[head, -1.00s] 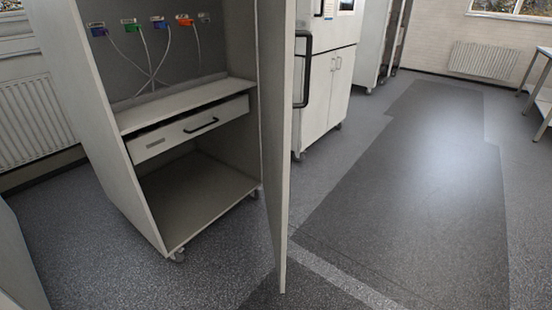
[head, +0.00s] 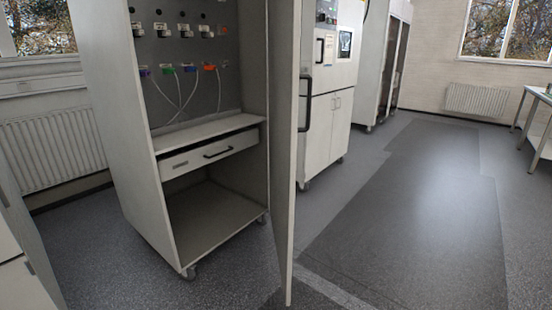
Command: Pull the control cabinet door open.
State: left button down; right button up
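The control cabinet (head: 128,130) is a tall pale cabinet on castors, left of the middle in the head view. Its door (head: 285,170) stands swung open toward me, seen nearly edge-on at the cabinet's right side. A dark handle (head: 305,103) shows on the door's right-hand face. Inside are rows of sockets with coloured plugs (head: 193,69) and cables, a shelf, a drawer (head: 208,152) with a black handle, and an open lower bay. Neither of my grippers shows in this view.
Behind the door stands a white wheeled unit (head: 325,140) with double doors. Farther back is another open cabinet (head: 383,60). A radiator (head: 52,150) is at the left wall and a metal table (head: 540,100) at the right. The grey floor (head: 420,220) on the right is clear.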

aim_at(284, 17)
jog(key=u, duration=0.25)
jog(key=i, duration=1.25)
jog(key=z, duration=0.65)
